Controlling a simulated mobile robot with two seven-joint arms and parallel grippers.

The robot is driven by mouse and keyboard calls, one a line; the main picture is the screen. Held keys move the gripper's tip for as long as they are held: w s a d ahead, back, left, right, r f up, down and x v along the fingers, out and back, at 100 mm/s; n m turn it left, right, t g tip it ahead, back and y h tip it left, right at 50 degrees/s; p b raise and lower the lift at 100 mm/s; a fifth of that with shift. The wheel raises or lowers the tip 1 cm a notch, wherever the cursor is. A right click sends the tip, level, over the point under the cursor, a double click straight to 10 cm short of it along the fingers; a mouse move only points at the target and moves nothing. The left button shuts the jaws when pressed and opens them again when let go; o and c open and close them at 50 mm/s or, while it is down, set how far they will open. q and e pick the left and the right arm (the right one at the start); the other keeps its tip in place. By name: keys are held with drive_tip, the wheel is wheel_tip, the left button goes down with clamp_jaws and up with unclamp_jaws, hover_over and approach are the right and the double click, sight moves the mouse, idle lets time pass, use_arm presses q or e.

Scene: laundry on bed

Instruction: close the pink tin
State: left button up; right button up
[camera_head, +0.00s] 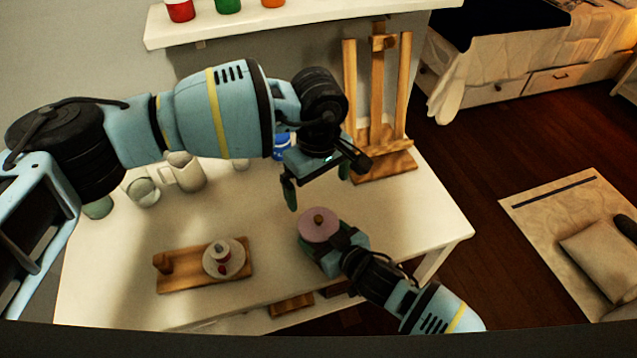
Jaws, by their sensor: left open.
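The pink tin (314,229) is on the white table at the right of centre. Its round pink top has a small brown knob in the middle. I cannot tell whether the top is fully seated, as the tin's near side is hidden. My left gripper (318,186) is open and empty. It points down, a little above and behind the pink top in the picture, apart from the knob. My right gripper (335,250) comes in from the lower right and is right against the tin's near side. Its fingers are partly hidden, so its grip is unclear.
A wooden board (176,282) with a pale round dish (238,263) and small item lies at left. Mugs (187,172) and a glass jar (143,192) stand behind it. A wooden easel (379,110) stands at the back right. The white table (415,225) is clear right of the tin.

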drive_tip(key=o, duration=0.5)
use_arm(q)
drive_tip(key=shift+w+r+p, duration=0.1)
drive_tip(key=shift+r+p, duration=0.2)
drive_tip(key=shift+r, duration=0.6)
use_arm(e)
drive_tip(key=shift+v, duration=3.95)
